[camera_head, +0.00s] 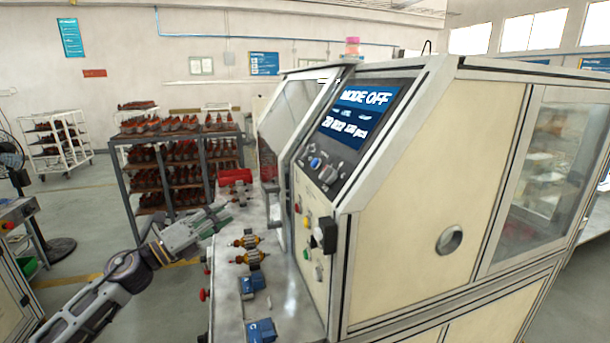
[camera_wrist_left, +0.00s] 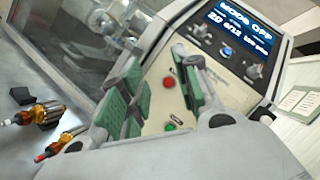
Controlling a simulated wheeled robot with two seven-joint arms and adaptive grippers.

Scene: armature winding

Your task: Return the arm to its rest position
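My left arm (camera_head: 105,285) comes in from the lower left. Its gripper (camera_head: 224,214) hangs over the left edge of the machine's work table, apart from the armatures. In the left wrist view my left gripper (camera_wrist_left: 163,80) has its two green-padded fingers spread, with nothing between them. My right gripper shows in neither view. The winding machine (camera_head: 410,200) stands right of the gripper, and its screen (camera_head: 357,112) reads MODE OFF. Two armatures (camera_head: 250,258) with copper-coloured windings lie on the table; they also show in the left wrist view (camera_wrist_left: 42,114).
The work table (camera_head: 285,295) also holds blue fixtures (camera_head: 262,330) near the front and a red part (camera_head: 234,177) at the back. Coloured buttons (camera_head: 307,222) and a black knob stick out from the machine's front. A rack of armatures (camera_head: 172,138) stands behind. Open floor lies left of the rack.

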